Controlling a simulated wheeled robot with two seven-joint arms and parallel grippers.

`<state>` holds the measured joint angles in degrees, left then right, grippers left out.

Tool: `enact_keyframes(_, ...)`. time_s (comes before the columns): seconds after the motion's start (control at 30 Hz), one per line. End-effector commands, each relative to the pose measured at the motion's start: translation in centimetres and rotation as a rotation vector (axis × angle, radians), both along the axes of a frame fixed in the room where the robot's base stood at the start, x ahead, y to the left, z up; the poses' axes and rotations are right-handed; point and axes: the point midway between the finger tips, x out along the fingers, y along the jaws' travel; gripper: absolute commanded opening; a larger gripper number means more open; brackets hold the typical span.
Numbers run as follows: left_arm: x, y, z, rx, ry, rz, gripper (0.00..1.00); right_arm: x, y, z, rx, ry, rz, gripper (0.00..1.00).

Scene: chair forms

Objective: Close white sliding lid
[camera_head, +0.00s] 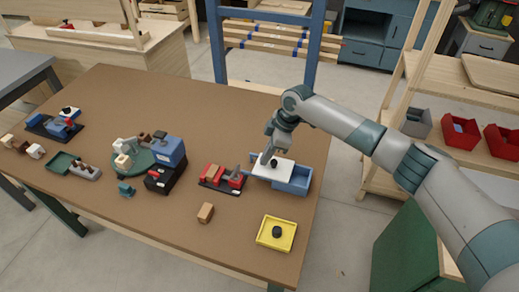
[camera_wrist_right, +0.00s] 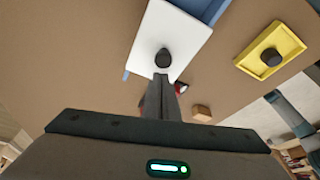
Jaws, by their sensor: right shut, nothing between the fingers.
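A blue box (camera_head: 298,181) stands near the right edge of the table. Its white sliding lid (camera_head: 259,170) lies over the left part of the box, and the right part is uncovered. A dark knob (camera_head: 273,162) stands on the lid. My right gripper (camera_head: 266,158) is shut and empty, with its fingertips just beside the knob on its left. In the right wrist view, the shut fingertips (camera_wrist_right: 161,77) are close to the knob (camera_wrist_right: 162,57) on the white lid (camera_wrist_right: 170,38); I cannot tell whether they touch. My left gripper is not in view.
A yellow tray (camera_head: 264,233) with a dark knob is in front of the box. A red vise-like tool (camera_head: 222,178) is close on the left, and a small wooden block (camera_head: 205,212) lies in front of it. Several other tools stand farther left. The table behind the box is clear.

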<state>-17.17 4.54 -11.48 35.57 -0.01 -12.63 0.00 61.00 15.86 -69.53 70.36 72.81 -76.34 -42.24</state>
Motion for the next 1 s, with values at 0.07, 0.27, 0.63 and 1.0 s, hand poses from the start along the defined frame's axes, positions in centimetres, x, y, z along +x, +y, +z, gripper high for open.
enact_keyframes(0.07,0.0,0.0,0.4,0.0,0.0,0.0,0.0,0.0,-0.6,0.1,-0.001,0.001,-0.002,0.0)
enact_keyframes(0.27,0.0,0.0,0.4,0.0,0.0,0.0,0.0,0.0,-0.8,0.0,0.0,0.0,0.0,0.0)
enact_keyframes(0.63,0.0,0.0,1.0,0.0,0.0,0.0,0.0,-0.3,-1.9,0.1,0.0,0.002,-0.002,0.0)
enact_keyframes(1.0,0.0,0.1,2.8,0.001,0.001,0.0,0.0,-2.3,-7.8,0.1,0.0,0.001,-0.001,0.0)
